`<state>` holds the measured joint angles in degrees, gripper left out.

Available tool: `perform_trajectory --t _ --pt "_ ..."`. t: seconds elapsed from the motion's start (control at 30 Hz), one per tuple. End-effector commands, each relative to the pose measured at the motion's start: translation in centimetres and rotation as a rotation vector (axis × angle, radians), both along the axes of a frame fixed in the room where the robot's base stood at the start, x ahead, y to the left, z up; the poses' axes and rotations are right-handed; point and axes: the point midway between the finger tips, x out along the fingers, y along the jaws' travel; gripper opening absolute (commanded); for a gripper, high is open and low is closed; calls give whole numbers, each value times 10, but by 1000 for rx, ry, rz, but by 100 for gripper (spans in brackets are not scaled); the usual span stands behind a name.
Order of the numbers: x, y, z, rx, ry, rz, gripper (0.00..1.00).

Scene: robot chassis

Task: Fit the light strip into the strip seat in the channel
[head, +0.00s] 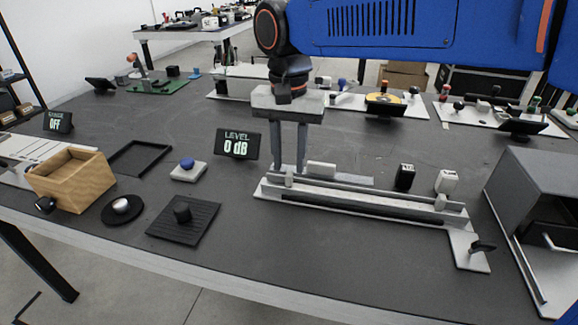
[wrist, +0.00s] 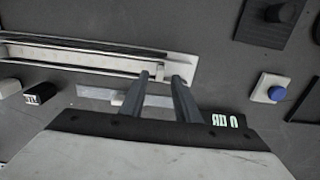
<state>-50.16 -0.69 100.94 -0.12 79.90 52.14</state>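The channel (head: 340,193) is a long pale rail fixture with a black strip along its front and small end blocks. It crosses the upper left of the wrist view (wrist: 70,56). Just behind it lies a flat pale strip (head: 352,181), also in the wrist view (wrist: 155,100), with a whitish block (head: 321,169) at it. I cannot tell for sure which of these is the light strip. My gripper (head: 289,170) points down at the channel's left end, beside the whitish block. Contact with the table is unclear.
A black block (head: 404,177) and a white block (head: 446,182) stand behind the channel's right end. A level display (head: 237,145) and a blue-knobbed button (head: 188,165) are left of my gripper. A grey cabinet (head: 540,200) stands at the right.

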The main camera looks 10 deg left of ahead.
Motion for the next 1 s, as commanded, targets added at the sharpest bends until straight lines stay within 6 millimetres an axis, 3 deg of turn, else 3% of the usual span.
perform_trajectory --t 0.3,0.5,1.0 --pt "1 1 62 2 -2 0 29" --pt "0 1 86 1 -1 0 29" --pt "0 0 95 0 0 0 29"
